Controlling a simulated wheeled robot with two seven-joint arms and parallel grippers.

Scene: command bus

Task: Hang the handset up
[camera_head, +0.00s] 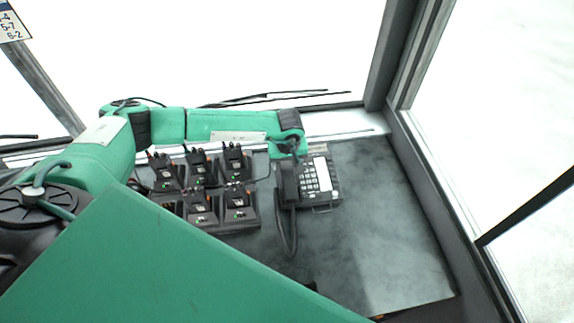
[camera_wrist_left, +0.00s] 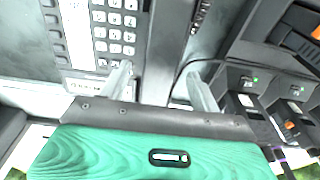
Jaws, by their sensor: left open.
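The desk phone (camera_head: 320,178) stands on the dark counter with its keypad facing up. The dark handset (camera_head: 289,185) lies lengthwise along the left side of the phone, apparently on its cradle; its upper end is partly hidden by my gripper, and I cannot tell if it is fully seated. My left gripper (camera_head: 291,152) is over the handset's upper end. In the left wrist view, the left gripper (camera_wrist_left: 162,88) is open, with one finger on each side of the handset (camera_wrist_left: 168,45). The keypad (camera_wrist_left: 115,28) shows beside it. My right gripper is not in view.
Several handheld radios in chargers (camera_head: 200,200) stand just left of the phone. A dark cord (camera_head: 287,235) loops on the counter below the phone. The counter (camera_head: 385,220) to the right is clear, bounded by the window frame.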

